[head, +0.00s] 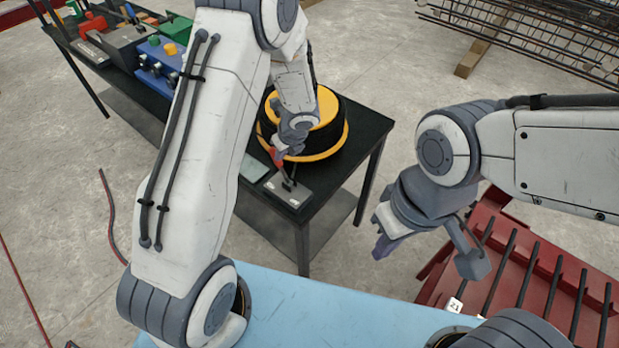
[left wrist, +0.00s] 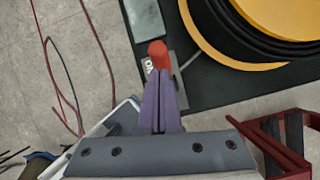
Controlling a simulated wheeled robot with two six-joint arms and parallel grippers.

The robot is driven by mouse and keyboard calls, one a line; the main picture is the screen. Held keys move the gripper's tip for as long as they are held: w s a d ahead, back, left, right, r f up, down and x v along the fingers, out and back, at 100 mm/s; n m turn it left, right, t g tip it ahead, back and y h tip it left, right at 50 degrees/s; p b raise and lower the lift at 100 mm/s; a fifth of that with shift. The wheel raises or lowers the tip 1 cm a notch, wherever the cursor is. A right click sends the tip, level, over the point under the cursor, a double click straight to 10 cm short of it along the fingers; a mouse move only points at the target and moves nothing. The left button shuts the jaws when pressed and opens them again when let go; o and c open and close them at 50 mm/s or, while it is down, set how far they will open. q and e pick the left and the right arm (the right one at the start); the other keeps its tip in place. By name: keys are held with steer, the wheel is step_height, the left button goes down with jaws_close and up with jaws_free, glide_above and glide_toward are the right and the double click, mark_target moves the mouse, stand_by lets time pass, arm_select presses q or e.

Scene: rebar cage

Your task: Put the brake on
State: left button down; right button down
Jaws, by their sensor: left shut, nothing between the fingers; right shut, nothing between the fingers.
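The brake lever has a red knob (head: 276,156) and a dark stem on a small grey plate (head: 291,199) with white labels, at the near corner of the black table. My left gripper (head: 283,149) is shut and empty right at the knob. In the left wrist view the red knob (left wrist: 157,50) shows just beyond the tips of the purple fingers (left wrist: 160,75). The fingers partly hide the plate and stem; I cannot tell whether they touch the knob. My right gripper (head: 383,245) is shut and empty, well away to the right.
A yellow-and-black round turntable (head: 325,128) stands right behind the lever on the black table (head: 350,150). A blue box (head: 160,65) and coloured bins are at the far left. A red rack with dark bars (head: 525,270) is at lower right.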

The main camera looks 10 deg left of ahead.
arm_select(q)
steer(key=shift+w+a, duration=0.35)
steer(key=shift+a, duration=0.5)
arm_select(e)
steer(key=shift+s+d, duration=0.2)
steer(key=shift+d, duration=0.05)
arm_select(q)
steer(key=a+r+p+v, duration=0.1)
steer(key=a+p+v, duration=0.1)
steer(key=v, duration=0.9)
steer(key=shift+a, duration=0.2)
arm_select(e)
steer(key=shift+s+a+r, duration=0.1)
steer(key=shift+a+r, duration=0.05)
steer(key=shift+r, duration=0.3)
steer(key=shift+s+a+r, duration=0.1)
steer(key=shift+r, duration=0.35)
arm_select(q)
steer(key=shift+w+r, duration=0.1)
steer(key=shift+r, duration=0.05)
